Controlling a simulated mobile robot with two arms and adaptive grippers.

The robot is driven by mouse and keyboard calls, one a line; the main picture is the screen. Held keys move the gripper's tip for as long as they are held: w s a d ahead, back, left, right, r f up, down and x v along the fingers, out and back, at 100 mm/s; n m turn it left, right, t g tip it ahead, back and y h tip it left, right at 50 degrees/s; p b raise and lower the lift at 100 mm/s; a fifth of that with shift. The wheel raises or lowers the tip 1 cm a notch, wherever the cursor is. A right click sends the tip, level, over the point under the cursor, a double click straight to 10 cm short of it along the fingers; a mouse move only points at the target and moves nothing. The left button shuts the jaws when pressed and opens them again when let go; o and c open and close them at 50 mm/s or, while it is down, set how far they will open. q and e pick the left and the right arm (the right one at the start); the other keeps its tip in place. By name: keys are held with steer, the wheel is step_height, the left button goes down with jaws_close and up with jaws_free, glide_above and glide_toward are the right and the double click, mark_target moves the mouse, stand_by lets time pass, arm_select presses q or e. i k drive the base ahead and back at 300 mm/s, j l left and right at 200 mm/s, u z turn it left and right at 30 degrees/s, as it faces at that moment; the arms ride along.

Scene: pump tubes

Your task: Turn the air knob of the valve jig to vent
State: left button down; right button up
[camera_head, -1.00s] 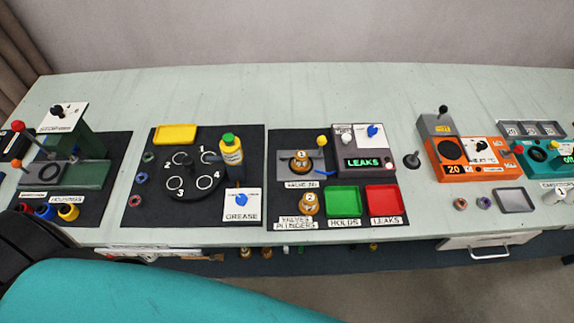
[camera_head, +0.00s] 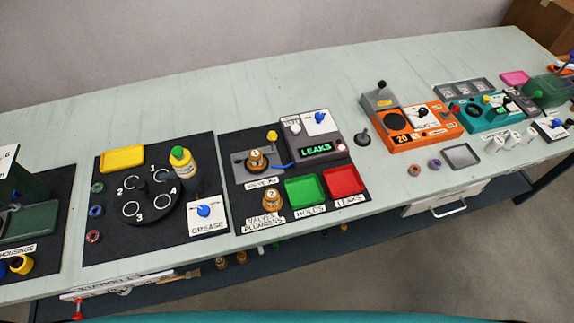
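The valve jig (camera_head: 241,171) is a grey plate on a black mat, with a brass valve plunger (camera_head: 256,159) marked 1 standing in it. A grey box (camera_head: 314,155) beside it has a green display (camera_head: 316,149) reading LEAKS. On top of the box are a blue knob (camera_head: 320,117) on a white label plate and a paler knob (camera_head: 295,127). The label text is too small to read, so I cannot tell which is the air knob or its setting. A yellow knob (camera_head: 272,136) stands at the jig's back. Neither gripper is in view.
Green (camera_head: 289,192) and red (camera_head: 362,189) trays and a second plunger (camera_head: 271,198) stand in front. A turntable (camera_head: 151,199) and grease bottle (camera_head: 183,163) are left; an orange device (camera_head: 386,144) is right. The table behind is clear.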

mark_target(319, 116)
steer(key=l, duration=1.35)
steer(key=i, duration=0.05)
